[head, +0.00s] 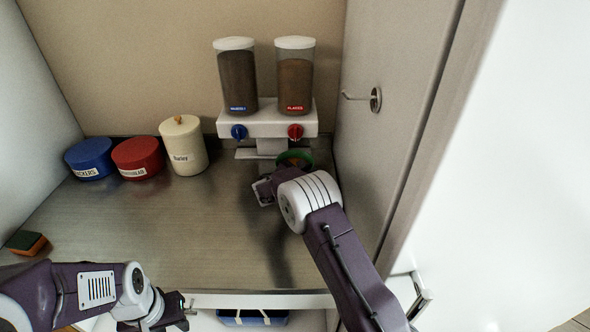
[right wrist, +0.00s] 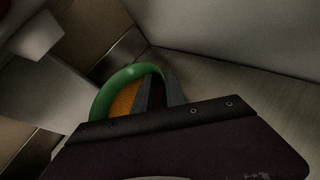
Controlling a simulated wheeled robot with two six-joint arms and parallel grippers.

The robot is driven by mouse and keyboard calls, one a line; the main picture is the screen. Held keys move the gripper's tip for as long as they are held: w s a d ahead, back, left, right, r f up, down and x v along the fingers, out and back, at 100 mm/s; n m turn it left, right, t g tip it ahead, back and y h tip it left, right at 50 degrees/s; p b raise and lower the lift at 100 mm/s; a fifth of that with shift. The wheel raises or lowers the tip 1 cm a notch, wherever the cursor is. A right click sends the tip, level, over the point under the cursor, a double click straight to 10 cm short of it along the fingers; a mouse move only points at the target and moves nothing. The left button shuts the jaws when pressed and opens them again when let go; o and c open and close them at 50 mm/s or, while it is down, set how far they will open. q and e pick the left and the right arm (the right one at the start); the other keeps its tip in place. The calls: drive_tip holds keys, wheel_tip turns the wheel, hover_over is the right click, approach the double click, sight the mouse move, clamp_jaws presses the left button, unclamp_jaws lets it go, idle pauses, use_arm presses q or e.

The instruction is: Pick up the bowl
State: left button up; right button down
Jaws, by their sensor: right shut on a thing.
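The bowl (head: 296,157) is green-rimmed and sits under the right side of the cereal dispenser in the head view, mostly hidden by my right arm. In the right wrist view its green rim (right wrist: 113,84) and orange inside show at the centre left. My right gripper (right wrist: 152,92) is shut on the bowl's rim, with a dark finger against it. I cannot tell whether the bowl touches the surface below. My left gripper (head: 178,312) is low at the left front of the counter, away from the bowl; its jaw opening is not clear.
The dispenser (head: 267,122) has two clear hoppers, with a blue knob (head: 239,132) and a red knob (head: 295,131). Blue (head: 90,157), red (head: 138,157) and cream (head: 184,146) canisters stand left. A sponge (head: 26,243) lies far left. The right wall (head: 385,130) is close to my right arm.

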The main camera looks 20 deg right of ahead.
idle(0.5)
drive_tip(key=shift+r, duration=0.1)
drive_tip(key=r, duration=0.7)
drive_tip(key=shift+s+a, duration=0.1)
drive_tip(key=shift+a, duration=0.25)
drive_tip(key=s+a, duration=0.3)
drive_tip(key=a, duration=0.5)
drive_tip(key=s+a+b, duration=0.1)
drive_tip(key=s+a, duration=0.3)
drive_tip(key=a, duration=0.5)
drive_tip(key=shift+s+a, duration=0.3)
drive_tip(key=shift+f, duration=0.15)
